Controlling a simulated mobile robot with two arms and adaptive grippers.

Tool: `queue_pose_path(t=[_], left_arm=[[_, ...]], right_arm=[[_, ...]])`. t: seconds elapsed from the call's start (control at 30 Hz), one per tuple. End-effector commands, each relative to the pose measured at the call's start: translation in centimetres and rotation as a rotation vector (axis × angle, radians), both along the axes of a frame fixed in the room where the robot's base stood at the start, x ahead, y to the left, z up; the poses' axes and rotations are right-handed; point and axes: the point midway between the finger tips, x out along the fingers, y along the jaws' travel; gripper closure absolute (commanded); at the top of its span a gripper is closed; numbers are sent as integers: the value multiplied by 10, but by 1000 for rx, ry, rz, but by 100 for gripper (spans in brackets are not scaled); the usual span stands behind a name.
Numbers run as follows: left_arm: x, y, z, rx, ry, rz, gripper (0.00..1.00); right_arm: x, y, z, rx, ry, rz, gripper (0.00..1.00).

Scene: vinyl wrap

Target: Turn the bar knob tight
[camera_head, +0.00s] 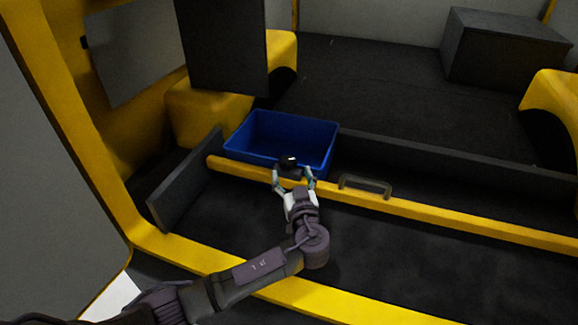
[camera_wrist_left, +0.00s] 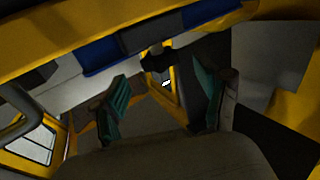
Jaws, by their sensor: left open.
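The bar knob (camera_head: 290,159) is a small black knob on the yellow bar (camera_head: 430,208), in front of the blue bin. It also shows as a dark shape in the left wrist view (camera_wrist_left: 157,60), beyond and between my fingers. My left gripper (camera_head: 294,174) is open, with its two fingers spread on either side, just in front of the knob. In the left wrist view its green-padded fingers (camera_wrist_left: 161,80) stand apart with nothing between the pads. I cannot tell whether a finger touches the knob. My right gripper is not in view.
A blue bin (camera_head: 300,128) stands right behind the bar. A grey handle (camera_head: 365,186) sits on the bar to the right of my gripper. A dark panel (camera_head: 183,180) stands at the left end. A dark box (camera_head: 503,47) lies at the back right.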

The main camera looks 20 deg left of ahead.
Motion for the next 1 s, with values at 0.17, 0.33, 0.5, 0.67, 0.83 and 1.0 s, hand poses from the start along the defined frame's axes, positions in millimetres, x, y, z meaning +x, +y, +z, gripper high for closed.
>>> queue_pose_path(t=[0.17,0.33,0.5,0.67,0.83,1.0], left_arm=[[24,13,0,2,0,1,25],[33,18,0,0,1,1,25],[34,19,0,0,1,0,25],[34,19,0,0,1,1,32],[34,19,0,0,1,1,60],[34,19,0,0,1,1,85]], right_arm=[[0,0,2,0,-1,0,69],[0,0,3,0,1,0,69],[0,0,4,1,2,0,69],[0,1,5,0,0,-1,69],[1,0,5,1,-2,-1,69],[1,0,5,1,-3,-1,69]])
